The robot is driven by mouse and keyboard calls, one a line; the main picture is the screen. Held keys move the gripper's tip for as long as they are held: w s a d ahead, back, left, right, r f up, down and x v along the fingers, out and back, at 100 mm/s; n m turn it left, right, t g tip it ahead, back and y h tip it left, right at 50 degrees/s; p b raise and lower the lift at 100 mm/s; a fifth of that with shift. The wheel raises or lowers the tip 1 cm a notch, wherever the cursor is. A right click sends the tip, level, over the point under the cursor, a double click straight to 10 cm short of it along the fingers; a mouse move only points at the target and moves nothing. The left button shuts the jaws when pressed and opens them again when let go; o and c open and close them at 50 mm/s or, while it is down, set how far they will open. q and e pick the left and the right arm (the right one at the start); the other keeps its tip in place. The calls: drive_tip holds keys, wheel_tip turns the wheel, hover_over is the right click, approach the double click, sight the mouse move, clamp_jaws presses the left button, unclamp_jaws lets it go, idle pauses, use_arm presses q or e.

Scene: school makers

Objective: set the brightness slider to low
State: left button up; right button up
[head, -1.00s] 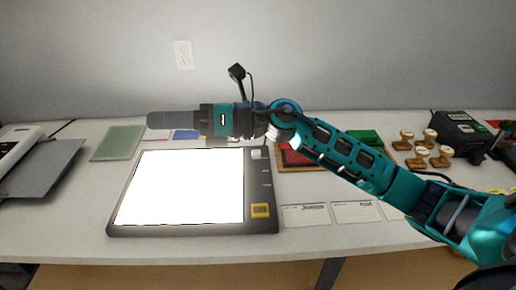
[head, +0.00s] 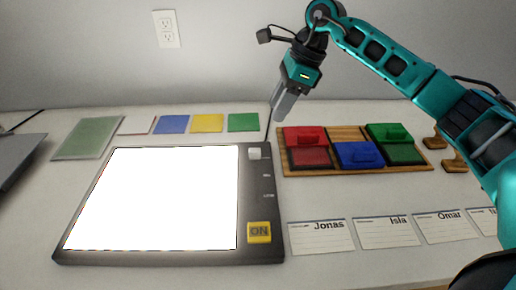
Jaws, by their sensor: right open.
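The light pad (head: 75,243) lies on the table with its large white panel glowing brightly. A dark strip runs down its right side. The pale slider knob (head: 254,153) sits at the far end of that strip. Small labels stand beside the track nearer me, too small to read. A yellow ON button (head: 259,232) is at the near end of the strip. My right gripper (head: 282,108) is open and empty, pointing down beyond the pad's far right corner, apart from the knob. My left gripper is out of view.
A wooden tray (head: 347,132) with red, blue and green stamp pads stands close right of the pad. Name cards (head: 321,237) lie in front of it. A blue square (head: 172,124) and other coloured squares lie behind the pad.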

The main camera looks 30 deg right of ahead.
sight(256, 149)
drive_tip(key=x, duration=1.2)
drive_tip(key=shift+a+f+b, duration=0.25)
drive_tip(key=shift+b, duration=0.1)
drive_tip(key=shift+c, duration=0.4)
clamp_jaws()
